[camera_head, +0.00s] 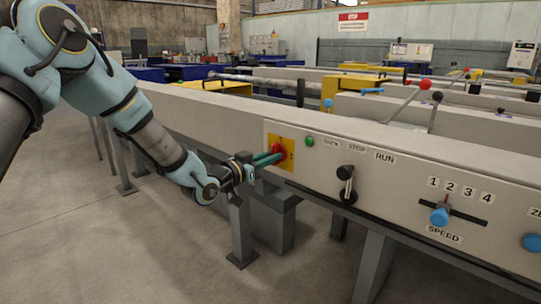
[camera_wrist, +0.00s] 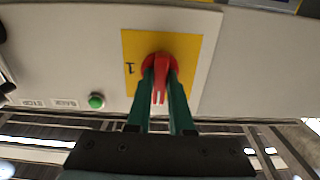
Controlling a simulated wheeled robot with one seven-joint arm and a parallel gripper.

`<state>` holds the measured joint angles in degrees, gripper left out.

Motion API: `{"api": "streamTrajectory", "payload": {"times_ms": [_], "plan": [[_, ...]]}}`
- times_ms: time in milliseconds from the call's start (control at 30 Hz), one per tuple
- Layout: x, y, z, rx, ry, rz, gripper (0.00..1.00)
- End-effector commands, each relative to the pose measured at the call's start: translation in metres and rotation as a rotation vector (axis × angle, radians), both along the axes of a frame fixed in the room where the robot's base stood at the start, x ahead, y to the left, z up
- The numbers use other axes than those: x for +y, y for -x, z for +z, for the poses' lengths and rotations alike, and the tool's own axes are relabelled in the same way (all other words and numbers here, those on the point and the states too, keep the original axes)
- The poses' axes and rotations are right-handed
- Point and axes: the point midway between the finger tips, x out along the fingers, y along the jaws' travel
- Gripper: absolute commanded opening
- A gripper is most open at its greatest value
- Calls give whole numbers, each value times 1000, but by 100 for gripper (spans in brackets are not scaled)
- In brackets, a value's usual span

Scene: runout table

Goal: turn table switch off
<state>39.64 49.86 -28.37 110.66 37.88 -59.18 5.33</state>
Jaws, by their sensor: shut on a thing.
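The table switch is a red rotary knob (camera_wrist: 158,82) on a yellow plate (camera_wrist: 191,48) on the front panel of the runout table. In the wrist view a white line marks the handle's end, and a mark like "1" stands on the plate beside the knob. In the head view my gripper (camera_head: 268,158) reaches the plate (camera_head: 289,146) from the left.
A green button (camera_head: 309,141) sits right of the plate, then a black lever (camera_head: 346,184) under STOP and RUN labels. A blue-knobbed speed slider (camera_head: 439,215) is further right. Table legs (camera_head: 240,230) stand below. The floor at left is clear.

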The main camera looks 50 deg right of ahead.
Motion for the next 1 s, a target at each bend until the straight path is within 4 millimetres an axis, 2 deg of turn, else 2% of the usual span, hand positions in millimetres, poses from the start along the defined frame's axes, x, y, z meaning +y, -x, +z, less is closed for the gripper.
{"api": "streamTrajectory", "payload": {"times_ms": [633, 667, 900, 1000], "plan": [[1, -1, -2, 49, -8, 1, 0], [1, -1, -3, 49, -8, 1, 23], [0, 0, -1, 47, -6, 0, 50], [0, 0, -1, 47, -5, 0, 50]]}}
